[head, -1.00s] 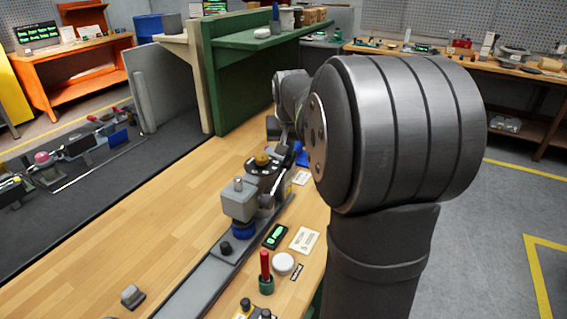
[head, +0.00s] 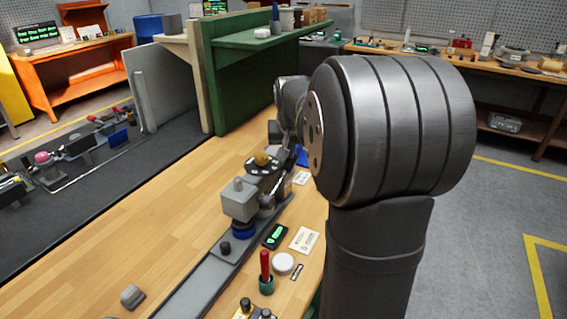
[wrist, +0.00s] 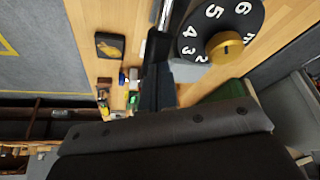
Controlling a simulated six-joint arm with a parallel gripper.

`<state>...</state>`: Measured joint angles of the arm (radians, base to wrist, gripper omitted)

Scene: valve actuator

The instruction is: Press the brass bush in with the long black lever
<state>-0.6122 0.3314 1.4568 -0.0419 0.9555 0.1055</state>
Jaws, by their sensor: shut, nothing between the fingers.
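In the wrist view, a black dial with white numbers (wrist: 195,30) carries a round brass-coloured piece (wrist: 227,47). In the head view the brass-coloured piece (head: 262,158) sits on top of a dark round part, behind a grey block (head: 240,200) on the bench. I cannot tell whether this piece is the bush. My gripper (wrist: 155,88) is shut and empty, left of and below the dial in the wrist view. A bright metal bar (wrist: 165,14) runs above it. I cannot pick out the long black lever with certainty. In the head view my arm hides most of the gripper's surroundings.
A grey rail (head: 205,278) runs along the wooden bench. A red-handled tool (head: 265,265), a white round cap (head: 283,263) and a green-lit display (head: 275,236) stand beside it. A green shelf unit (head: 245,85) rises behind. The bench's left part is mostly clear.

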